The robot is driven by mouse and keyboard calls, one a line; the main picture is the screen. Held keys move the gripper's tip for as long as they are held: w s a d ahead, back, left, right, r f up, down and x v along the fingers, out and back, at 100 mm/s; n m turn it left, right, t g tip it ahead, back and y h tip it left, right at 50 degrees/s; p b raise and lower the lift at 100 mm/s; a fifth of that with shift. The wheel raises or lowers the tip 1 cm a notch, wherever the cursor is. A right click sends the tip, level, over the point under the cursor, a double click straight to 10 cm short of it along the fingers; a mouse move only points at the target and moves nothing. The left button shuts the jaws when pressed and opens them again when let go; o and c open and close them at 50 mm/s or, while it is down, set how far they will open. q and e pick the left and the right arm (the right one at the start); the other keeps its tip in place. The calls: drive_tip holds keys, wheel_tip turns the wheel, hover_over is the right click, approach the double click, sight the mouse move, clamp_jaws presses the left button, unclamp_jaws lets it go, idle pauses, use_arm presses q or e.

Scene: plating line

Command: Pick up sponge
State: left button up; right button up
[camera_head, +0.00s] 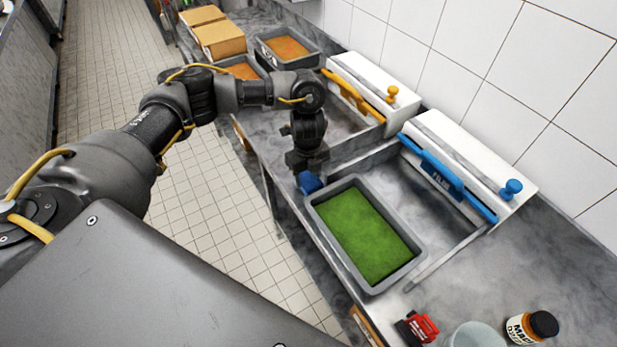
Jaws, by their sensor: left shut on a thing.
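My left gripper (306,172) points down at the left edge of the counter, beside the near grey tray. It is shut on a small blue piece (311,183), which looks like the sponge. The gripper hides part of this piece. The piece is at the upper left corner of the tray; I cannot tell whether it touches the rim or the counter. My right gripper is not in view.
The grey tray (411,272) holds a green filling. White units with a blue handle (450,180) and an orange handle (352,92) stand along the tiled wall. A dark-lidded jar (530,327), a red item (418,327) and a pale round container (474,337) stand at the front right.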

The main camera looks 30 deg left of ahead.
sight(304, 176)
use_arm(q)
wheel_tip(304, 176, up, 6)
drive_tip(key=shift+a+f+b, duration=0.1)
drive_tip(key=shift+b, duration=0.35)
drive_tip(key=shift+a+r+b, duration=0.2)
drive_tip(key=shift+a+b, duration=0.2)
drive_tip(key=shift+a, duration=0.05)
drive_tip(key=w+a+b, duration=0.2)
drive_tip(key=a+b, duration=0.3)
drive_tip(key=a, duration=1.3)
drive_tip(key=shift+w+a+r, duration=0.15)
drive_tip(key=shift+w+a, duration=0.1)
drive_tip(key=shift+w, duration=0.1)
